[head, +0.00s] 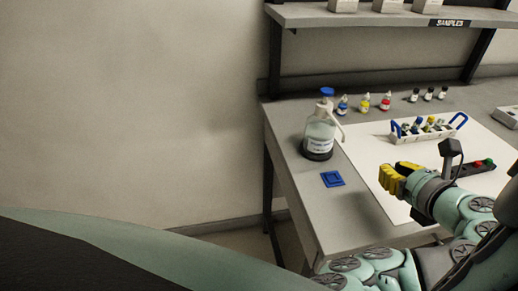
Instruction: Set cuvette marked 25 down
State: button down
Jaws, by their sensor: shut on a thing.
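My gripper (391,180), with yellow fingers, is low over the left part of the white mat (372,152) on the bench. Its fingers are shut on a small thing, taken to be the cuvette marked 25. The cuvette itself is hidden by the fingers and no marking can be read. I cannot tell if it touches the mat. A small blue square piece (332,179) lies on the bare bench to the left of my gripper.
A white rack (407,138) with blue handles holds several small items behind my gripper. A wash bottle (319,132) stands at the left. Several small bottles line the back. A dark box with red and green buttons (477,168) is at right. A shelf (390,19) hangs above.

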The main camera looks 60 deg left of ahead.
jog(key=s+a, duration=0.1)
jog(key=a, duration=0.2)
jog(key=s+a+f, duration=0.1)
jog(key=a, duration=0.3)
jog(key=s+a+b, duration=0.1)
jog(key=a, duration=0.3)
jog(key=shift+a+f, duration=0.1)
jog(key=shift+f, duration=0.05)
jog(key=shift+f+b, duration=0.5)
jog(key=shift+f, duration=1.35)
jog(key=shift+f, duration=0.15)
jog(key=c, duration=1)
grip_release()
